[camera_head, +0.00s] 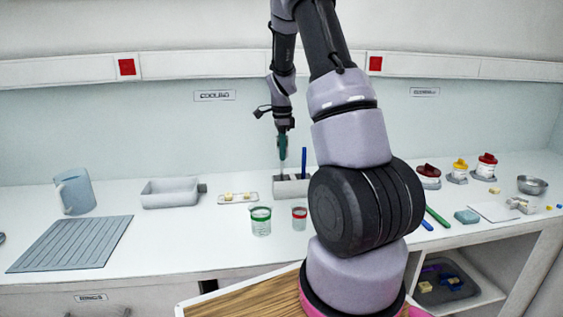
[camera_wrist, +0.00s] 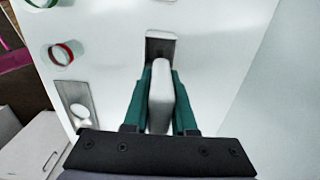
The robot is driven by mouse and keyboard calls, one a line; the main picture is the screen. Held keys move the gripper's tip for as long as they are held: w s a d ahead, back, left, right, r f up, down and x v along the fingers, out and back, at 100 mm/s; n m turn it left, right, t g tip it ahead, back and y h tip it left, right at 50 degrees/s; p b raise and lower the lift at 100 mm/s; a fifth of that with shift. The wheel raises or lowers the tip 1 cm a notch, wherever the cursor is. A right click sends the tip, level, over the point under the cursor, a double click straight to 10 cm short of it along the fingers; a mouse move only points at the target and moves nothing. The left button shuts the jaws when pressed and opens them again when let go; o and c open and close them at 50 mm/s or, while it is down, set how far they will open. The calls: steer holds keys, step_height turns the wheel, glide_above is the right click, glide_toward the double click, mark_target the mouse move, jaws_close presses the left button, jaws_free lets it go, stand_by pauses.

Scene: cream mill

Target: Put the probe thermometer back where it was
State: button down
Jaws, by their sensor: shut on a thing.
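My gripper (camera_head: 282,151) points down over the left part of a pale holder (camera_head: 291,187) at the back of the counter. In the wrist view its teal fingers (camera_wrist: 160,100) are shut on a pale, rounded thing, which I take to be the probe thermometer (camera_wrist: 161,98). A blue stick (camera_head: 304,162) stands upright in the holder, just right of the gripper. A grey part with a dark opening, seemingly the holder, shows beyond the held thing in the wrist view (camera_wrist: 161,38). The thermometer's lower end is hard to make out, so I cannot tell whether it is inside the holder.
A green-rimmed cup (camera_head: 261,221) and a red-rimmed cup (camera_head: 299,218) stand in front of the holder. A small tray with yellowish pieces (camera_head: 238,198) and a grey bin (camera_head: 170,193) are to the left. My arm hides some counter to the right.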

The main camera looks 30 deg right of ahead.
mark_target(282, 162)
steer(key=shift+f, duration=1.75)
steer(key=c, duration=0.7)
jaws_free()
steer(key=shift+r, duration=0.15)
